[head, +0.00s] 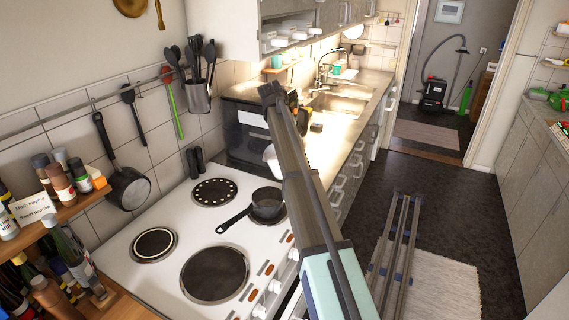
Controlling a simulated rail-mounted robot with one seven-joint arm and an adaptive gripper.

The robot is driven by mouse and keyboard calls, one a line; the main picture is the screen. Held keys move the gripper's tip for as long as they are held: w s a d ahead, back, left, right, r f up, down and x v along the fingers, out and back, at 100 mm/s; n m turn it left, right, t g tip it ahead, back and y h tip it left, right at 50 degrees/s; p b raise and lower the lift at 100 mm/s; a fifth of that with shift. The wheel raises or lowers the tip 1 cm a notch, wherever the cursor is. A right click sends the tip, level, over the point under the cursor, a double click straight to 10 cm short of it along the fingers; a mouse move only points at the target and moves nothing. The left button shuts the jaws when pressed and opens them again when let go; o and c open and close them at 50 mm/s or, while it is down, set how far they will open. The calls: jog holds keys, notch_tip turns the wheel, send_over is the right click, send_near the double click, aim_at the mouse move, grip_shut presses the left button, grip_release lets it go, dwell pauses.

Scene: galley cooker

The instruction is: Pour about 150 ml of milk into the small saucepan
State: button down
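The small saucepan (265,207) is dark. It stands upright on the right part of the white cooker (140,268), its handle pointing to the lower left. Its inside looks dark, and I cannot tell whether it holds anything. My arm rises from the bottom past the saucepan's right side and bends above the counter. My gripper cannot be made out behind the arm. A white rounded object (271,158) shows partly behind the arm, beyond the saucepan; I cannot tell whether it is the milk. No milk container is clearly recognisable.
A bottle shelf (62,220) stands at the left. Utensils and a dark pan (128,187) hang on the tiled wall. A dark oven-like box (247,137) stands behind the cooker. The sink (333,103) is farther back. The floor at right is mostly open, with a pale rug (445,288).

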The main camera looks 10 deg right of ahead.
jog(key=shift+a+r, duration=0.1)
jog(key=shift+r, duration=0.05)
dwell(0.4)
jog(key=shift+s+a+r+t+h+b, duration=0.15)
jog(key=shift+a+r+t+h+b, duration=0.15)
jog(key=shift+h, duration=0.5)
jog(key=shift+r+h, duration=0.2)
jog(key=shift+h, duration=0.2)
jog(key=shift+s+a+t+h+b, duration=0.2)
jog(key=shift+a+t+h+b, duration=0.2)
jog(key=shift+h+b, duration=0.2)
jog(key=shift+a+r+h, duration=0.15)
jog(key=shift+r+h, duration=0.1)
jog(key=shift+h, duration=0.15)
jog(key=shift+a, duration=0.1)
